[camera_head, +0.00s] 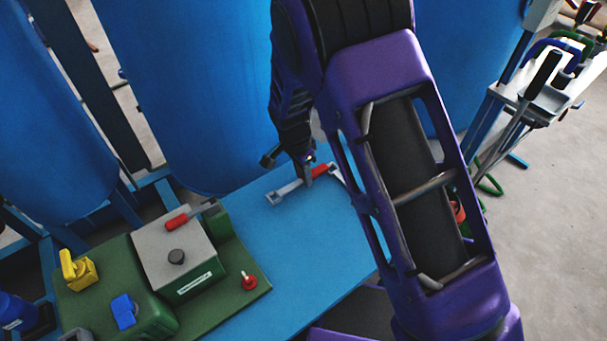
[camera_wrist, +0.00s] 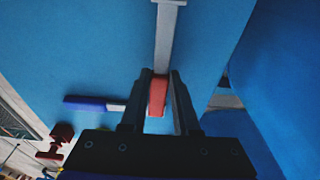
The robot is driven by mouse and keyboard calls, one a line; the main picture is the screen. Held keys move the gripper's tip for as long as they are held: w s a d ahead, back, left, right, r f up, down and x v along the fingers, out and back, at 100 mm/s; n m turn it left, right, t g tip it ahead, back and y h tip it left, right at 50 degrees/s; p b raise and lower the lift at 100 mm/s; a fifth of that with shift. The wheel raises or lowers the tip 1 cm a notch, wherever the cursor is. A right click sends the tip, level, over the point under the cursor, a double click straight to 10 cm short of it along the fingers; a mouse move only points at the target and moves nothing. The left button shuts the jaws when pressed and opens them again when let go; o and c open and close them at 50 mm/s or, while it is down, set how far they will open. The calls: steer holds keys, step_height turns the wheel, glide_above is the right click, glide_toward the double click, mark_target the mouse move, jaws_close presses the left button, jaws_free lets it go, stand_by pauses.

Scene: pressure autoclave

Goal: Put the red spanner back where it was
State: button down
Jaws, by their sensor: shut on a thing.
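The red spanner (camera_head: 287,192) is a grey metal tool with a red grip section, seen over the blue bench top in the head view. My gripper (camera_head: 309,174) is shut on its red section. In the wrist view the red part of the spanner (camera_wrist: 157,97) sits between the two dark fingers of my gripper (camera_wrist: 158,100), and its grey shaft runs to the top edge. The spanner is close to the bench surface; I cannot tell whether it touches it.
A green base with a grey box (camera_head: 175,245), a yellow valve (camera_head: 77,268), a blue knob (camera_head: 124,311) and a red knob (camera_head: 249,282) stands left. Blue tanks (camera_head: 175,90) rise behind. A tool rack (camera_head: 535,100) is right. A blue-handled tool (camera_wrist: 85,102) lies near my gripper.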

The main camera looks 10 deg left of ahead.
mark_target(298, 182)
steer(key=shift+f+b, duration=0.5)
steer(key=shift+f, duration=0.05)
steer(key=c, duration=0.7)
jaws_free()
steer(key=shift+o, duration=0.2)
steer(key=shift+r, duration=0.1)
step_height(298, 182, up, 13)
steer(key=s+a+p, duration=0.1)
steer(key=p, duration=0.1)
steer(key=shift+s+p, duration=0.2)
steer(key=shift+p, duration=0.15)
steer(key=shift+w+a, duration=0.1)
